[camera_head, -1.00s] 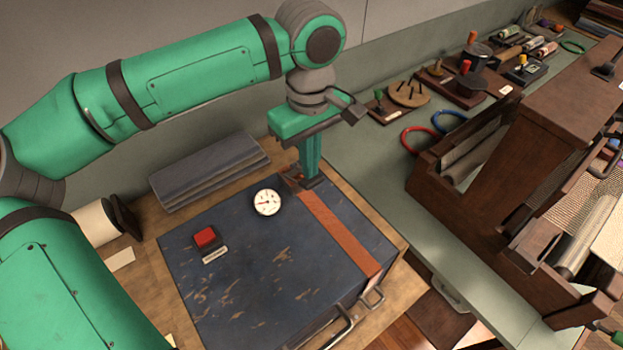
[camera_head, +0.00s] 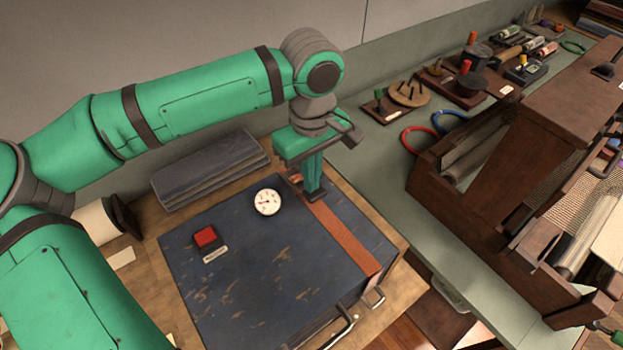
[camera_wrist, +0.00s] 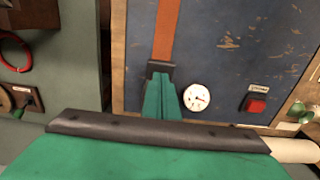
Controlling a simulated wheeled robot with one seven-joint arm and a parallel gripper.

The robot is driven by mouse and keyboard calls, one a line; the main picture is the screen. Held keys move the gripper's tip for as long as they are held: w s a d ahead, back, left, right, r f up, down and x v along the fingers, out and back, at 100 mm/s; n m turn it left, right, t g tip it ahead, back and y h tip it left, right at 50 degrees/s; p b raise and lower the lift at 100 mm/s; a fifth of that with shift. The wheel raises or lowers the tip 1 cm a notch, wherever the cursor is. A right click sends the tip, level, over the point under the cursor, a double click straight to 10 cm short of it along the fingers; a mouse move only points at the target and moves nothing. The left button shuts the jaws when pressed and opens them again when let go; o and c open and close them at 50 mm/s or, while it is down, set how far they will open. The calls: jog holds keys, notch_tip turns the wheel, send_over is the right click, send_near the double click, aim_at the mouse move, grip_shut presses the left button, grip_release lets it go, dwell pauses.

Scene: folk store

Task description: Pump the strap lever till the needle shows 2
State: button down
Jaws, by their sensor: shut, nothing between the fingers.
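The dark blue trunk (camera_head: 250,290) has an orange strap (camera_head: 345,237) across its lid, also in the wrist view (camera_wrist: 167,30). A dark buckle lever (camera_wrist: 161,67) sits on the strap where my fingertips are. My gripper (camera_head: 314,192) is shut and empty, pointing down at the lever, and appears to touch it; the fingers partly hide it. In the wrist view the green fingers (camera_wrist: 160,96) reach the lever's near edge. The round white gauge (camera_head: 267,202) is left of the gripper in the head view, also in the wrist view (camera_wrist: 197,97); its numbers are too small to read.
A red button (camera_head: 205,236) on a dark base sits on the lid, left of the gauge. Folded grey cloth (camera_head: 210,170) lies behind the trunk. A white roll (camera_head: 95,222) is at left. A wooden loom (camera_head: 490,180) and small tools fill the green bench at right.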

jog(key=shift+s+f, duration=0.1)
jog(key=shift+f, duration=0.25)
notch_tip(320, 180, up, 9)
dwell(0.7)
jog(key=shift+d, duration=0.1)
dwell(0.4)
